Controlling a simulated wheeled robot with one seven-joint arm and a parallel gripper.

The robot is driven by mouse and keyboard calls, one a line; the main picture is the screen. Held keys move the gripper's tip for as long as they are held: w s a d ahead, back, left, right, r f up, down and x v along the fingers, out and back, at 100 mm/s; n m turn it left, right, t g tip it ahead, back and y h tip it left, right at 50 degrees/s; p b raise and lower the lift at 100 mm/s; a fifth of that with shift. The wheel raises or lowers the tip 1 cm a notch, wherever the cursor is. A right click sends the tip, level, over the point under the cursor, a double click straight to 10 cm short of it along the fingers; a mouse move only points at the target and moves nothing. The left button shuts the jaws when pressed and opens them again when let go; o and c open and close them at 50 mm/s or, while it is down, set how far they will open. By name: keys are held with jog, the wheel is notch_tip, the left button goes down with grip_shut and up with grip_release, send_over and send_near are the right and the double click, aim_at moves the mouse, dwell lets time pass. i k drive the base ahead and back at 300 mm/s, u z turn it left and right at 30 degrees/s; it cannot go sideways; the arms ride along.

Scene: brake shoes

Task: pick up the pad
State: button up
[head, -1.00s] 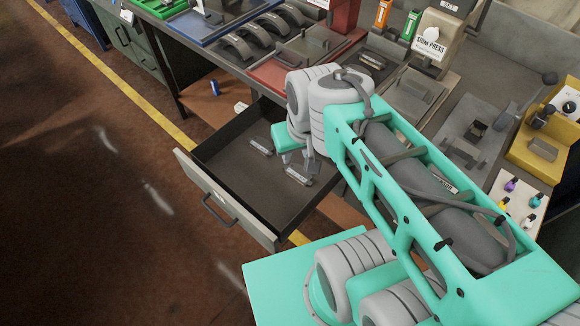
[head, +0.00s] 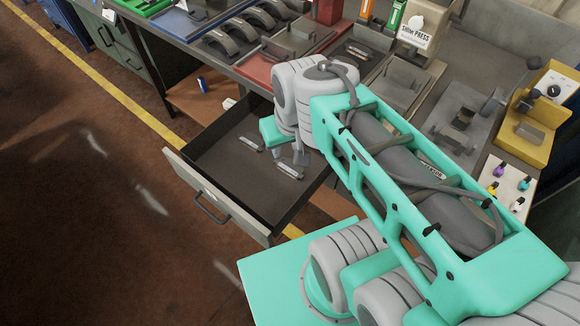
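Two small, grey, bar-like pieces lie flat and apart on the floor of the open drawer (head: 222,183). One piece (head: 251,143) is toward the back left, the other (head: 290,171) toward the right. I cannot tell for certain which thing is the pad. My gripper (head: 289,158) points down over the drawer, close to the right piece. Its two grey fingers look spread apart with nothing seen between them. Whether the fingertips touch the right piece is unclear. My wrist and arm hide the drawer's back right part.
The workbench above the drawer carries curved brake shoes (head: 238,33), a red tray (head: 262,70) and a grey tray (head: 403,82) with a flat block. A yellow fixture (head: 533,128) stands at the right. Open floor lies left of the drawer.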

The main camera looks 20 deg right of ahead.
aim_at(285, 165)
jog(key=u, duration=2.05)
jog(key=i, duration=1.4)
jog(key=z, duration=2.9)
